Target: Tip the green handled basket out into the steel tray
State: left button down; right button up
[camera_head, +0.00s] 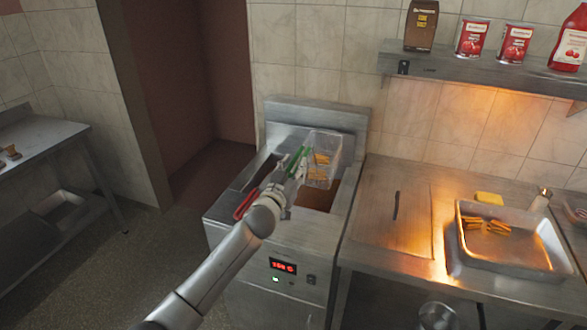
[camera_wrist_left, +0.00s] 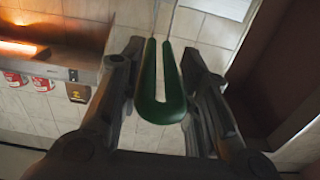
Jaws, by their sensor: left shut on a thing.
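The green handled basket (camera_head: 323,150) is a wire basket with fries in it, held over the fryer (camera_head: 345,205) in the head view. My left gripper (camera_head: 292,165) is shut on its green handle, which also shows between the fingers in the left wrist view (camera_wrist_left: 160,108). The basket is raised above the fryer's opening, and its exact tilt is hard to tell. The steel tray (camera_head: 500,268) stands on the counter to the right, with some fries lying in its back left part. My right gripper is not in view.
A red handle (camera_head: 245,204) lies at the fryer's left side. A steel counter (camera_head: 385,240) runs between fryer and tray. A yellow block (camera_head: 489,198) and a small shaker (camera_head: 541,199) stand behind the tray. A shelf (camera_head: 480,75) with cans and bottles hangs above.

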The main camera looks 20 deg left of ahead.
pick_arm(q)
jog(key=c, duration=1.8)
grip_release()
grip_shut()
notch_tip(320, 180, up, 5)
jog(key=p, duration=0.4)
jog(key=shift+s+p, duration=1.1)
jog(key=shift+s, duration=1.35)
